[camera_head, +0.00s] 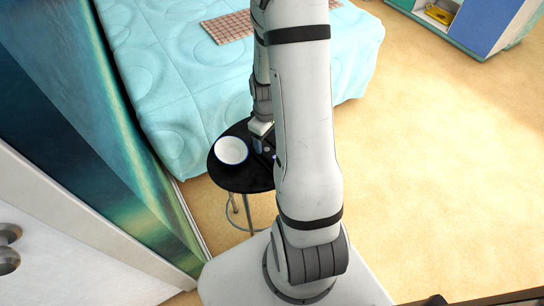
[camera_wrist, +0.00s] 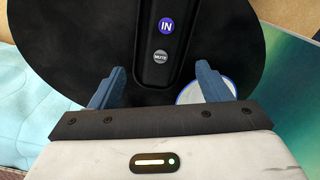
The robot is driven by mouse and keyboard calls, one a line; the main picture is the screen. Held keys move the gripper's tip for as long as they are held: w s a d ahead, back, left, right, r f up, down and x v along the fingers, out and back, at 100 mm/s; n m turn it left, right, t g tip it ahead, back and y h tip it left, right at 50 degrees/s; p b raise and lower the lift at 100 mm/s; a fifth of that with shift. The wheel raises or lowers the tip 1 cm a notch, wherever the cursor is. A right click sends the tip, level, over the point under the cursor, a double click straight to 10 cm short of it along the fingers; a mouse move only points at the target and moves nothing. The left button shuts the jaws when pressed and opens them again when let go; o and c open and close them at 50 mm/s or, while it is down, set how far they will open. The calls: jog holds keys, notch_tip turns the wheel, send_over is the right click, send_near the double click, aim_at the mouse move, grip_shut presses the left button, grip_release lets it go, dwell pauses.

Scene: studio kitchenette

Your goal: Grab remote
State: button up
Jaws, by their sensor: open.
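The remote (camera_wrist: 160,40) is a long black bar with a blue round "IN" button and a grey "MUTE" button. It lies on the round black table (camera_wrist: 105,45) and runs away toward the top of the wrist view. My gripper (camera_wrist: 160,70) is open, with one blue finger on each side of the remote's near part. A gap shows between each finger and the remote. In the head view, my arm hides most of the remote and part of the table (camera_head: 236,183).
A white bowl with a blue rim (camera_head: 231,150) stands on the table, left of my gripper. In the wrist view the bowl (camera_wrist: 190,93) is partly behind the right finger. A bed with a light blue cover (camera_head: 170,90) is behind the table. Open floor (camera_head: 430,180) is at right.

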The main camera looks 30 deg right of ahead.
aim_at(267, 149)
notch_tip(267, 149, down, 5)
jog(key=shift+r+b, duration=0.1)
jog(key=shift+b, duration=0.2)
jog(key=shift+c, duration=0.4)
jog(key=c, duration=1.2)
